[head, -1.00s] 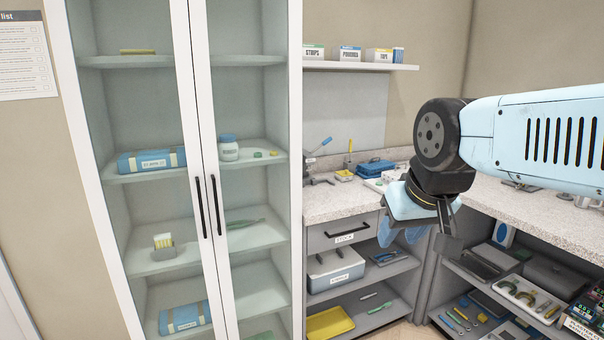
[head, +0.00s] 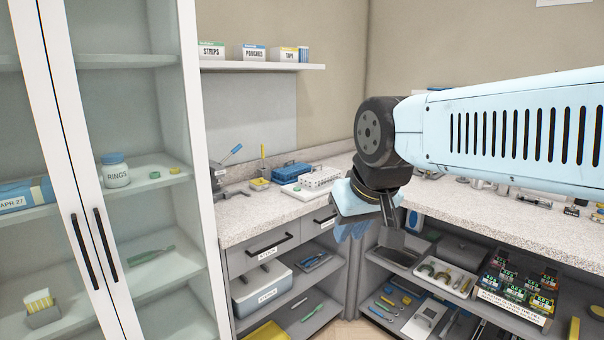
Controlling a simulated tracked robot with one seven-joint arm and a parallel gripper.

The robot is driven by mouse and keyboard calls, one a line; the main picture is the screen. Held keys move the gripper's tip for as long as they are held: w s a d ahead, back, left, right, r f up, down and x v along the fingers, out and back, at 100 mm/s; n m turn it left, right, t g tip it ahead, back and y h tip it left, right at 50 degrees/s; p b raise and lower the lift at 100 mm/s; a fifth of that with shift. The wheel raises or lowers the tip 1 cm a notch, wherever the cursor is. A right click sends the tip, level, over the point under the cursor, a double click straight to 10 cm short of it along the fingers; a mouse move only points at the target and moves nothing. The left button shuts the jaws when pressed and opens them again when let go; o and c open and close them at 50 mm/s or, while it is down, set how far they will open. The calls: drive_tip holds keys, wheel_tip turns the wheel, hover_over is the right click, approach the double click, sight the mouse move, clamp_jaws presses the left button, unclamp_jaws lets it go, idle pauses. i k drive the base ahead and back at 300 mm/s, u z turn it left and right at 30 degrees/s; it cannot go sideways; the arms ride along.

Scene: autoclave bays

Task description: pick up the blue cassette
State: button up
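A blue cassette (head: 292,171) sits on the speckled counter (head: 245,213) near the back wall, left of a white rack. It looks like a low blue box with a darker top. My gripper (head: 352,230) hangs in front of the counter, to the right of the cassette and nearer to me, pointing down. It is apart from the cassette. Its fingers are seen from behind and partly covered by the wrist, so I cannot tell whether they are open. I see nothing held in it.
A glass-door cabinet (head: 186,110) stands at left, holding blue wrapped packs and a jar (head: 116,172). A white rack (head: 321,178) is beside the cassette. A wall shelf (head: 262,66) with boxes hangs above. Open lower shelves hold trays, including one of small boxes (head: 518,298).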

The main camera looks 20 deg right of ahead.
sight(296, 176)
drive_tip(key=z, duration=0.7)
drive_tip(key=i, duration=2.05)
drive_tip(key=u, duration=0.7)
drive_tip(key=k, duration=0.9)
drive_tip(key=u, duration=0.2)
drive_tip(key=i, duration=0.9)
drive_tip(key=z, duration=0.15)
